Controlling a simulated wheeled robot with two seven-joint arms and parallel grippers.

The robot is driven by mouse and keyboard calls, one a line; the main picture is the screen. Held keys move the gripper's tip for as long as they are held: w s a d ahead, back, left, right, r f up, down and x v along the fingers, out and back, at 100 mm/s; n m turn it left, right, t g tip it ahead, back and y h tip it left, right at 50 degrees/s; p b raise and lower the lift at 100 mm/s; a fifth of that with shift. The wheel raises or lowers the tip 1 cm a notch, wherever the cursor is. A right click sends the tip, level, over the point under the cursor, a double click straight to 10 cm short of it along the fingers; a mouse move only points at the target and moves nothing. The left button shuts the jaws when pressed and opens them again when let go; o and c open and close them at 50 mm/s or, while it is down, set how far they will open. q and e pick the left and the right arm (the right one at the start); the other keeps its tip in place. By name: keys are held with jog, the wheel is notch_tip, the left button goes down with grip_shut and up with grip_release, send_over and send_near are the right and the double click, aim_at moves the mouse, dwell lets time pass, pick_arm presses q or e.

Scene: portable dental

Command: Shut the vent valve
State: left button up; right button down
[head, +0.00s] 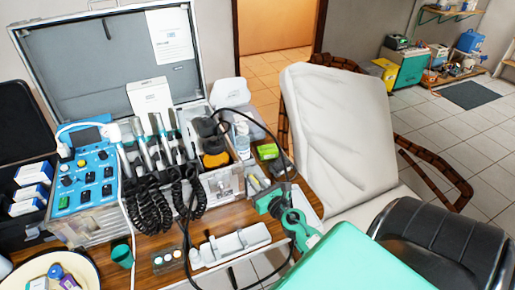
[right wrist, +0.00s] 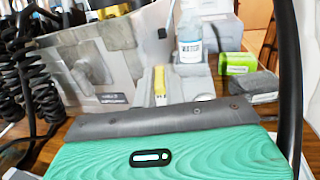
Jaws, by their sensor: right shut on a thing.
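My right gripper (head: 268,199) is at the front right of the open instrument case, just above the wooden table. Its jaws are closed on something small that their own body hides. In the right wrist view, a green part with a dark grey edge fills the bottom and covers the fingertips. I cannot clearly make out the vent valve in either view. The case front (right wrist: 100,70) with its clear panel stands just beyond the gripper; the panel also shows in the head view (head: 223,185). A small yellow piece (right wrist: 160,80) shows right of it. My left gripper is not in view.
A blue control panel (head: 85,180) and several handpieces with coiled black cords stand left. A labelled bottle (right wrist: 190,38) and green box (right wrist: 238,63) sit behind the gripper. A black hose (right wrist: 287,80) loops beside it. A white padded chair (head: 335,130) stands right.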

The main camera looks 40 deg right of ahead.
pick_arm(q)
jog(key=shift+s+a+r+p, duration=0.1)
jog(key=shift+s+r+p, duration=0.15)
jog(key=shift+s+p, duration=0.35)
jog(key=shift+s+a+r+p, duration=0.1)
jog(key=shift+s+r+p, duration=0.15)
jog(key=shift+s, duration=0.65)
pick_arm(e)
jog(key=shift+w+a+m+g+h, duration=0.1)
jog(key=shift+a+m+g+h, duration=0.1)
jog(key=shift+m+h, duration=0.55)
jog(key=shift+a+m+g+h, duration=0.15)
jog(key=shift+m+h, duration=0.3)
jog(key=shift+h, duration=0.5)
jog(key=c, duration=1.5)
grip_release()
jog(key=shift+o, duration=0.2)
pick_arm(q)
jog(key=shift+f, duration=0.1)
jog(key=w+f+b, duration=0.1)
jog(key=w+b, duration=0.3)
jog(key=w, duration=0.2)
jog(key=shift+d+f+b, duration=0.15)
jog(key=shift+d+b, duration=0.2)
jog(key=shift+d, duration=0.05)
pick_arm(e)
jog(key=v, duration=1.3)
jog(key=shift+s+a, duration=0.2)
jog(key=shift+s, duration=0.15)
